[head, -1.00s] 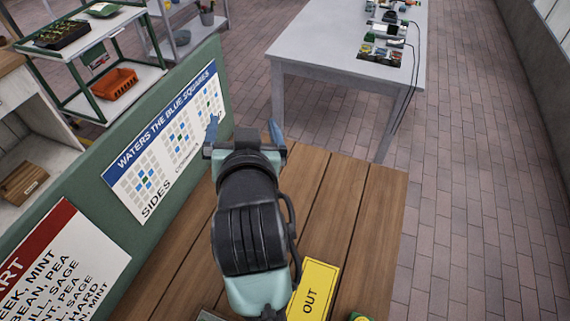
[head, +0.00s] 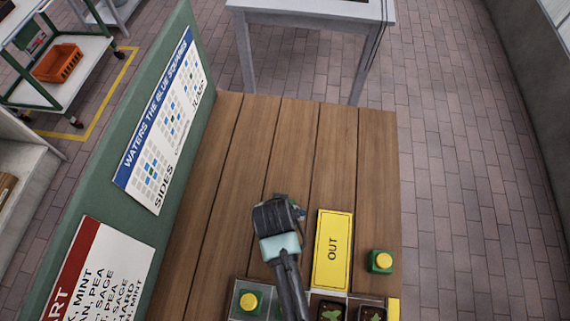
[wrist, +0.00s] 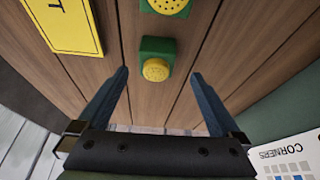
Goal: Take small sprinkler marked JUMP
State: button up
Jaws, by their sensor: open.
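Small sprinkler, a green block with a round yellow top (wrist: 157,62), stands on the wooden boards in the wrist view. It lies ahead of my gripper (wrist: 160,73), between the lines of the two fingers, which are open and empty. I cannot read any mark on it. A larger sprinkler with a dotted yellow top (wrist: 168,5) is cut off above it. My wrist (head: 275,215) hides this spot in the head view. Another green block with a yellow top (head: 381,261) stands on the table at right, and one more (head: 249,301) sits in a tray cell.
A yellow OUT plate (head: 333,250) lies on the wooden table (head: 225,210) right of my arm. Potted plants (head: 331,310) stand at the near edge. A green board (head: 110,195) with posters rises on the left. Bare boards lie at the table's far end.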

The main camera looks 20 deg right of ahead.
jog(key=shift+d+x, duration=0.15)
jog(key=shift+x, duration=1.2)
jog(key=shift+d+x, duration=0.15)
jog(key=shift+x, duration=1.25)
jog(key=shift+s, duration=0.1)
jog(key=shift+c, duration=0.3)
jog(key=c, duration=1.5)
jog(key=shift+r, duration=0.1)
